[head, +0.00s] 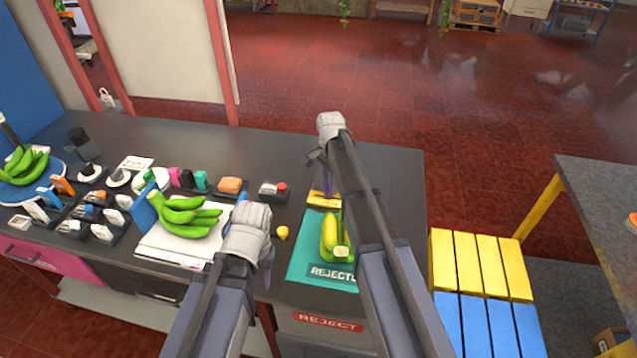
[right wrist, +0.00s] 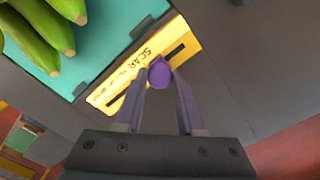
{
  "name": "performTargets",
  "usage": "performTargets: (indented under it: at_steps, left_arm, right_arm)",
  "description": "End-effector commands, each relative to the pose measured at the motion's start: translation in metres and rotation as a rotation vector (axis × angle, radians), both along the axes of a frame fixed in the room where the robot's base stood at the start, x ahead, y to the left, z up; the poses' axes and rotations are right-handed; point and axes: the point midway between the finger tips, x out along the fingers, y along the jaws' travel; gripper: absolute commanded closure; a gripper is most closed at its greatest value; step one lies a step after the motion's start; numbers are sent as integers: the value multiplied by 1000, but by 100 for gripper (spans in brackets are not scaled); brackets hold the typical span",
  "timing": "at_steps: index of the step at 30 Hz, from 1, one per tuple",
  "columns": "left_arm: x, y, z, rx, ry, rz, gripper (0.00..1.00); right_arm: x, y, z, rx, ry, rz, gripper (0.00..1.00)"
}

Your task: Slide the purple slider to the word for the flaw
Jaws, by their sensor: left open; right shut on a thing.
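My right gripper (right wrist: 158,84) is shut on the knob, which stands around the middle of the slot. "SCAR" is readable beside the knob; the smaller words toward the lower left are too blurred to read. In the head view the yellow plate (head: 323,198) lies at the far edge of a teal mat (head: 303,265), and the knob is hidden. Green-yellow bananas (head: 330,236) lie on that mat, marked "REJECT". My left gripper (head: 266,262) is open over the table's front edge.
A small yellow thing (head: 282,233) sits between my arms. Several small blocks and stamps crowd the table's left. The table behind the yellow plate is clear.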

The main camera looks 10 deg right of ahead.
Motion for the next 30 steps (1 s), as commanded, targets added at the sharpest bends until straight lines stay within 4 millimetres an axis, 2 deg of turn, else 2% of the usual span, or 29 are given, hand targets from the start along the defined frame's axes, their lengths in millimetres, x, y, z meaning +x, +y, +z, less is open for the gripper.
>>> performTargets:
  at_steps: [1, 3, 9, 20, 21, 28, 30]
  left_arm:
    - [0, 0, 0, 0, 0, 0, 50]
    - [0, 0, 0, 0, 0, 0, 50]
    - [0, 0, 0, 0, 0, 0, 50]
    - [0, 0, 0, 0, 0, 0, 50]
    - [0, 0, 0, 0, 0, 0, 50]
    - [0, 0, 0, 0, 0, 0, 50]
    - [0, 0, 0, 0, 0, 0, 50]
  right_arm:
    - [-8, -15, 0, -1, 0, -6, 100]
    - [-14, -31, 0, -1, 0, -6, 100]
    - [-25, -58, 0, -1, -1, -3, 100]
    - [-26, -61, 0, -1, -1, 0, 100]
    - [-26, -61, 0, -1, -1, 0, 57]
    - [-26, -61, 0, -1, -1, 0, 31]
    - [-26, -61, 0, -1, 0, 0, 31]
